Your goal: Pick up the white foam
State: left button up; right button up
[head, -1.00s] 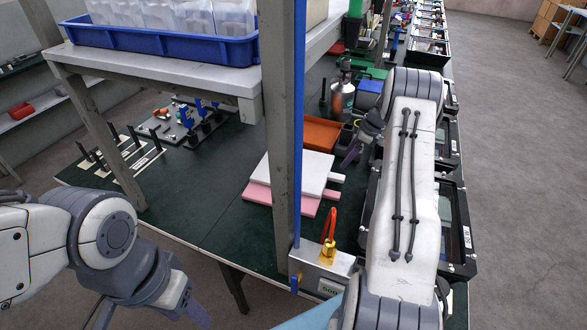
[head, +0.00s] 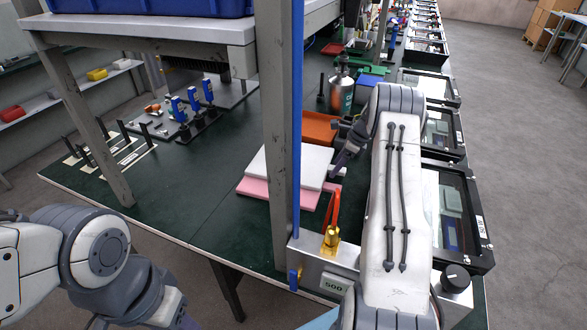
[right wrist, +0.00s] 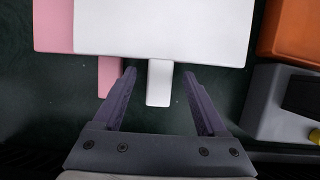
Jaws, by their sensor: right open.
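The white foam (head: 291,163) is a flat slab lying on top of a pink slab (head: 262,188) on the dark green table. In the right wrist view the white foam (right wrist: 165,28) has a narrow white tab pointing toward my gripper. My right gripper (head: 338,172) is beside the right edge of the foam. In the right wrist view its open fingers (right wrist: 160,88) stand on either side of the tab, with gaps to both fingers. A post hides part of the foam in the head view. My left arm is at lower left; its fingers are not visible.
A grey post with a blue strip (head: 285,130) stands in front of the foam. An orange tray (head: 319,127) lies behind it. A metal box with a brass fitting and red loop (head: 331,238) is in front. Black framed housings (head: 455,215) line the right side.

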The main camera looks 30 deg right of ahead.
grip_shut()
dwell(0.4)
